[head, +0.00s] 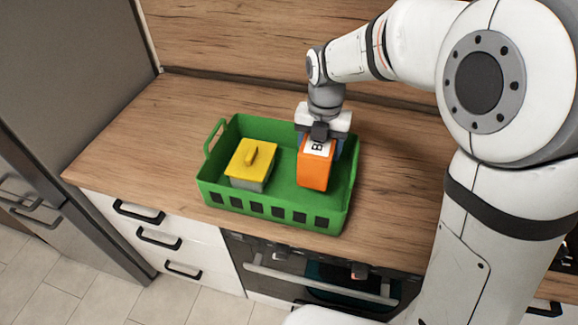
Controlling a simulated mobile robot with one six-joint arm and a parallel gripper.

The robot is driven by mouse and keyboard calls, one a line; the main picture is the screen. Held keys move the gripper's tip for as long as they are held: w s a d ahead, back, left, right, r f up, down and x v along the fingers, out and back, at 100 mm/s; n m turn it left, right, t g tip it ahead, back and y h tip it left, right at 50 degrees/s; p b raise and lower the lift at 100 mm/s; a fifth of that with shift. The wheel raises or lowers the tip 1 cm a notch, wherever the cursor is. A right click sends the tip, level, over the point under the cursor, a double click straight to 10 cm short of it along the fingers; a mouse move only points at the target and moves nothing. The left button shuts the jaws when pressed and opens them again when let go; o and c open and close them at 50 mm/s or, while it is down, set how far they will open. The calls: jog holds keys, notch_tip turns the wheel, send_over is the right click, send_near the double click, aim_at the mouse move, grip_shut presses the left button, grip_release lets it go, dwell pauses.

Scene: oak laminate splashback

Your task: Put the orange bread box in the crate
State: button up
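The orange bread box (313,171) is in the right part of the green crate (275,212), upright, with a white label on top. Whether its underside touches the crate floor cannot be told. My gripper (318,141) points down from above, right at the top of the box. A finger shows along the box's right side, so the gripper appears closed around it. The far side of the box and the other fingertip are hidden.
A grey container with a yellow lid (251,156) stands in the left part of the crate. The crate sits on a wooden counter (130,140), clear to its left and right. A tall grey fridge (70,80) stands at the left, and a wooden splashback (230,40) rises behind.

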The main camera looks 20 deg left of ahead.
jog(key=shift+w+a+f, duration=0.1)
jog(key=shift+w+f, duration=0.1)
notch_tip(320, 180, down, 10)
jog(key=shift+r+p, duration=0.2)
jog(key=shift+p, duration=0.5)
jog(key=shift+f, duration=0.2)
jog(key=o, duration=1.3)
jog(key=shift+c, duration=0.2)
